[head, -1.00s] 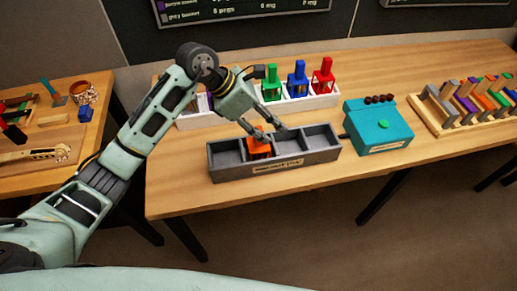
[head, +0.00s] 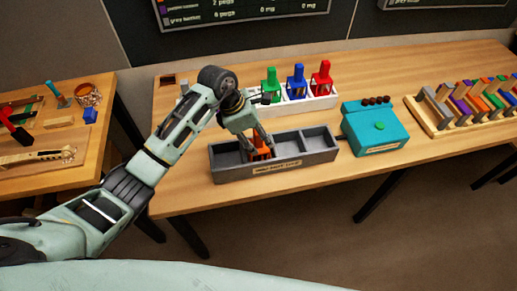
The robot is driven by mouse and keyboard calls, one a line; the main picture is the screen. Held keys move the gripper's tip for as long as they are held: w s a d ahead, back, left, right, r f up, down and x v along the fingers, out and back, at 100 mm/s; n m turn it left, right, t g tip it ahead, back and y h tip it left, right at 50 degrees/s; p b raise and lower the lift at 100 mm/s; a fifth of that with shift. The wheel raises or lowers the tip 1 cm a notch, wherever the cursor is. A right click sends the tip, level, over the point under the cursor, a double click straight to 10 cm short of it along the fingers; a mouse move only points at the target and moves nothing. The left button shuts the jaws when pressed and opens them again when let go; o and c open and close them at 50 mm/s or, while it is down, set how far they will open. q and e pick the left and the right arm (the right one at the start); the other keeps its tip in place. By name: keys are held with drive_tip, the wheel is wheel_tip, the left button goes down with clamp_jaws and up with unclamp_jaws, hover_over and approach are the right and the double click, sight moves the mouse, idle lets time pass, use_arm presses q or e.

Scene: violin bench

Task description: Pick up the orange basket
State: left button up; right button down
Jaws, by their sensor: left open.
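The orange basket (head: 257,155) stands in a compartment left of centre in the grey divided tray (head: 231,172). My left gripper (head: 260,148) points down over it, open, with a finger on either side of the basket's upper part. The fingers and wrist hide much of the basket, and I cannot tell whether they touch it. My right gripper is out of view.
Behind the tray, a white rack (head: 321,103) holds green (head: 271,84), blue (head: 297,82) and red (head: 321,78) baskets. A teal box (head: 373,130) stands right of the tray. A wooden rack (head: 437,128) of coloured pieces is at the far right. The table front is clear.

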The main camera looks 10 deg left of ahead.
use_arm(q)
clamp_jaws()
idle(0.3)
idle(0.3)
